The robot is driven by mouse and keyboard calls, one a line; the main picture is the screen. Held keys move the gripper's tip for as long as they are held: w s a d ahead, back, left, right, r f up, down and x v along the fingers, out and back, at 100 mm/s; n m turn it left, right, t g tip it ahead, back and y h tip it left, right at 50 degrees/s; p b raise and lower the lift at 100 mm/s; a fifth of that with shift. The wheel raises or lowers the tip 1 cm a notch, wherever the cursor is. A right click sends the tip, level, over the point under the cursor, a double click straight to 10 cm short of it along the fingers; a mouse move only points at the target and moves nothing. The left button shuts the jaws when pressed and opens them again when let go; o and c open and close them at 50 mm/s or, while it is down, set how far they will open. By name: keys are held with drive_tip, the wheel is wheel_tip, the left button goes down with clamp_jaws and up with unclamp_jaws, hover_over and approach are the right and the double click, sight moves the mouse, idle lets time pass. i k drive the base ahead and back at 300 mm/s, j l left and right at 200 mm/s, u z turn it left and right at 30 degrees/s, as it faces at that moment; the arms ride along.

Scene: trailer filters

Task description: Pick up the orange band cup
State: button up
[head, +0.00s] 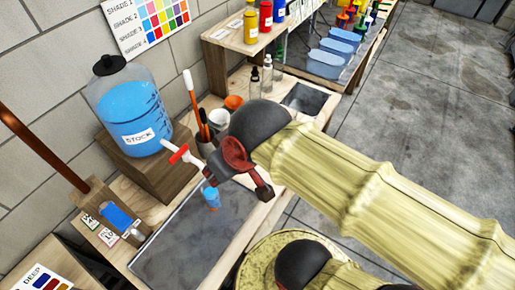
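An orange-coloured round item (233,102), possibly the orange band cup, stands on the wooden bench behind a white cup (218,117); my arm is close in front, and I cannot make out a band. A small blue cup (211,198) stands in the grey tray below the tap. My gripper (238,188), with dark and red parts, hangs over the bench edge and tray, to the front of the orange item and apart from it. Its fingers look spread, with nothing seen between them. My arm covers part of the bench to the right.
A blue jug (132,108) labelled STOCK stands on a wooden block (150,165), its red-handled tap (180,154) reaching close to my gripper. Two small bottles (267,75), a dark holder with an orange-handled tool (190,92) and a sink (305,99) are nearby. The floor at right is clear.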

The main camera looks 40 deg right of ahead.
sight(211, 197)
drive_tip(key=z, duration=1.2)
drive_tip(key=u, duration=1.15)
drive_tip(key=k+j, duration=0.2)
drive_tip(key=k+j+z, duration=0.1)
drive_tip(key=j, duration=0.3)
drive_tip(key=k+j, duration=0.1)
drive_tip(key=j, duration=0.3)
